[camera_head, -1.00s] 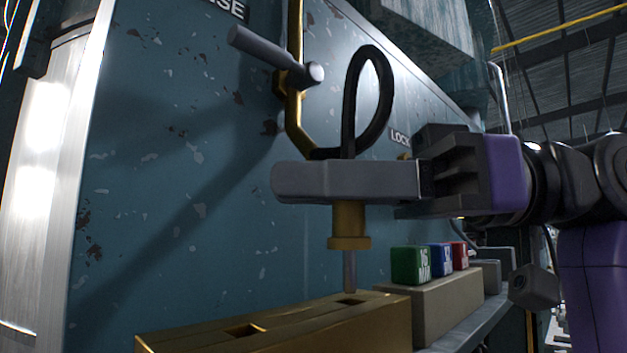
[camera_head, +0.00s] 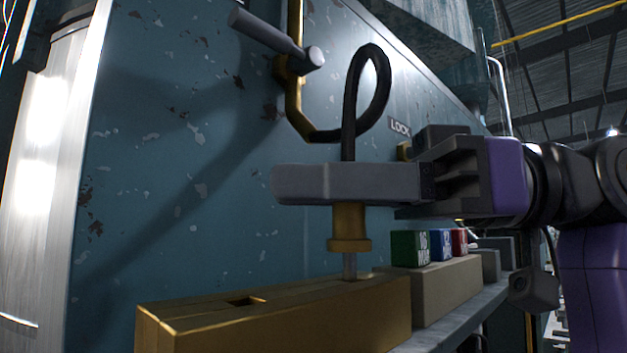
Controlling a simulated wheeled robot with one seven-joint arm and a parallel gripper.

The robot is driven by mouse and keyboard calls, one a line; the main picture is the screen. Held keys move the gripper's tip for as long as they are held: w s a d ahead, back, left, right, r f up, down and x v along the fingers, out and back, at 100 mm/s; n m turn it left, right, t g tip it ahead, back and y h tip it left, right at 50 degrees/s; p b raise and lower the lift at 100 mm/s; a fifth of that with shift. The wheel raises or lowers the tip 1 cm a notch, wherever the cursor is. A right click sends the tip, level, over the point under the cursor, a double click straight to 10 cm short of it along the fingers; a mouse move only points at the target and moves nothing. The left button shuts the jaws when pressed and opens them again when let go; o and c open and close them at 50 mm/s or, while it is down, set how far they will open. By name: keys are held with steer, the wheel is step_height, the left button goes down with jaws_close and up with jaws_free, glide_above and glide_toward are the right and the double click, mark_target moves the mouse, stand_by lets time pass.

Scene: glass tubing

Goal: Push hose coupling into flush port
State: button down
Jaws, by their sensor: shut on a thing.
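The hose coupling (camera_head: 349,228) is a brass collar with a thin grey stem (camera_head: 349,267) below it, held upright. A black hose (camera_head: 378,90) loops up from it and joins a brass pipe on the wall. My gripper (camera_head: 345,185) is shut on the coupling, and its grey fingers hide the coupling's upper part. The brass block (camera_head: 280,325) below has a square opening (camera_head: 246,301) at its left and a second one under the stem. The stem's lower end meets that right opening and its tip is hidden; the brass collar is above the block's top, apart from it.
Green (camera_head: 408,248), blue (camera_head: 440,251) and red (camera_head: 459,242) blocks sit on a beige block (camera_head: 447,290) right of the brass block. A blue-green, chipped wall panel (camera_head: 200,170) stands close behind. A grey lever (camera_head: 275,40) sticks out above the gripper's left.

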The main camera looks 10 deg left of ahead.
steer(key=shift+f+b, duration=0.3)
steer(key=shift+f, duration=0.1)
steer(key=c, duration=1.2)
jaws_free()
steer(key=shift+f, duration=0.1)
steer(key=d+b, duration=0.1)
steer(key=d, duration=0.2)
steer(key=w+d, duration=0.1)
steer(key=d, duration=0.2)
steer(key=shift+w+d+b, duration=0.15)
steer(key=shift+d+b, duration=0.15)
steer(key=shift+b, duration=0.1)
steer(key=shift+d, duration=0.55)
steer(key=shift+d, duration=0.1)
